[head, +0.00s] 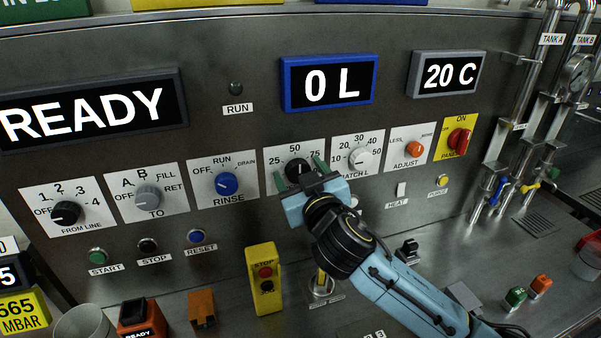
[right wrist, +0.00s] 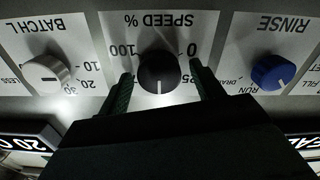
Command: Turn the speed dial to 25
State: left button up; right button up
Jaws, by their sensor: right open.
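The speed dial is a black round knob (head: 296,168) on a white plate marked 25, 50 and 75 in the head view. In the right wrist view the picture is upside down, and the knob (right wrist: 159,72) sits under "SPEED %". Its white pointer line points down there, toward the dial's top, about where 50 is; that number is hidden by my gripper body. My right gripper (head: 299,174) is open, with one green finger on each side of the knob. Small gaps seem to show between fingers and knob in the wrist view. My left gripper is not in view.
The blue rinse knob (head: 226,184) is left of the speed dial, and the white batch knob (head: 359,157) is right. A red panel switch (head: 459,141) is farther right. A yellow stop box (head: 263,278) stands below. Displays read READY, 0 L and 20 C.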

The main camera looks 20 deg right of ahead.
jog(key=shift+c, duration=1)
jog(key=c, duration=0.8)
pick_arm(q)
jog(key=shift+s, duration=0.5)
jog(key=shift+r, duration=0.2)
pick_arm(e)
jog(key=n+p, duration=0.4)
jog(key=n, duration=0.1)
jog(key=shift+n, duration=0.3)
jog(key=n+p, duration=0.1)
jog(key=n, duration=0.1)
jog(key=shift+a+n+p, duration=0.1)
jog(key=shift+n+p, duration=0.2)
jog(key=shift+p, duration=0.1)
pick_arm(q)
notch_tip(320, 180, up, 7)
jog(key=p, duration=0.2)
pick_arm(e)
jog(key=shift+f+n, duration=0.1)
jog(key=shift+n, duration=1.5)
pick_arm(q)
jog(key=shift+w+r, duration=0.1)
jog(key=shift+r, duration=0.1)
pick_arm(e)
jog(key=shift+n, duration=0.3)
